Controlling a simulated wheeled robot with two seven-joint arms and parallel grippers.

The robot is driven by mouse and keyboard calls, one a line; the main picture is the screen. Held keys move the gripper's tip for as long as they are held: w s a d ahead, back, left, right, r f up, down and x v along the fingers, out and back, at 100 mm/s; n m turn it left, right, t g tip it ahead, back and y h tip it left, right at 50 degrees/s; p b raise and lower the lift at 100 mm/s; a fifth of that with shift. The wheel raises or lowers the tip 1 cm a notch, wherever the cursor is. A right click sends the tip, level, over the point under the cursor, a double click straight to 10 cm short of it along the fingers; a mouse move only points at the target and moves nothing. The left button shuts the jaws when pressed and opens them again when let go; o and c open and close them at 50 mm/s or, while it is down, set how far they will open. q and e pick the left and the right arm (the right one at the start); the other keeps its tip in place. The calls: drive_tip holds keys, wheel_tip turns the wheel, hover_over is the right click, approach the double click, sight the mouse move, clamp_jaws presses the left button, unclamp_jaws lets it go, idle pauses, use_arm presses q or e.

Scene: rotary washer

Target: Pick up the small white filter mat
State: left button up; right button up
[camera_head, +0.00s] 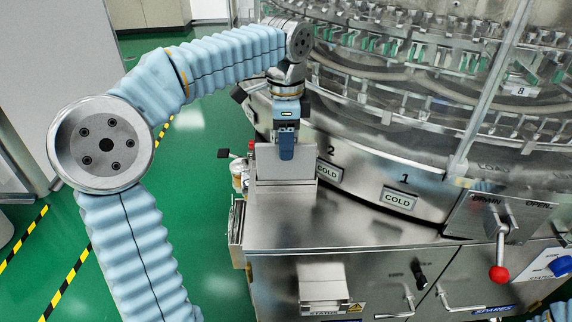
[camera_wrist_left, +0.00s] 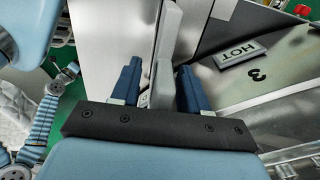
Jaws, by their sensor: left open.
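My left gripper (camera_head: 286,148) points down at an upright grey plate (camera_head: 268,165) at the back left of the steel cabinet top. In the left wrist view the gripper (camera_wrist_left: 158,68) is open, with one blue finger on each side of a thin pale grey upright piece (camera_wrist_left: 163,85). I see a gap on the left side; contact on the right side I cannot tell. I cannot pick out the small white filter mat for certain; the pale piece between the fingers may be part of it or of a holder. My right gripper is not in view.
The steel cabinet top (camera_head: 340,225) is clear in front of the plate. The round washer wall with COLD labels (camera_head: 399,199) curves close on the right. A lever with a red knob (camera_head: 499,272) stands at far right. Small jars (camera_head: 238,172) are beside the cabinet's left edge.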

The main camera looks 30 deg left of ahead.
use_arm(q)
drive_tip(key=shift+c, duration=0.4)
clamp_jaws()
drive_tip(key=shift+r, duration=0.15)
wheel_tip(320, 180, up, 11)
drive_tip(key=p, duration=0.4)
drive_tip(key=shift+r+p, duration=0.1)
drive_tip(key=shift+p, duration=0.2)
wheel_tip(320, 180, up, 2)
drive_tip(key=shift+r+p, duration=0.1)
drive_tip(key=shift+p, duration=1)
drive_tip(key=shift+r+p, duration=0.65)
drive_tip(key=shift+r, duration=2.05)
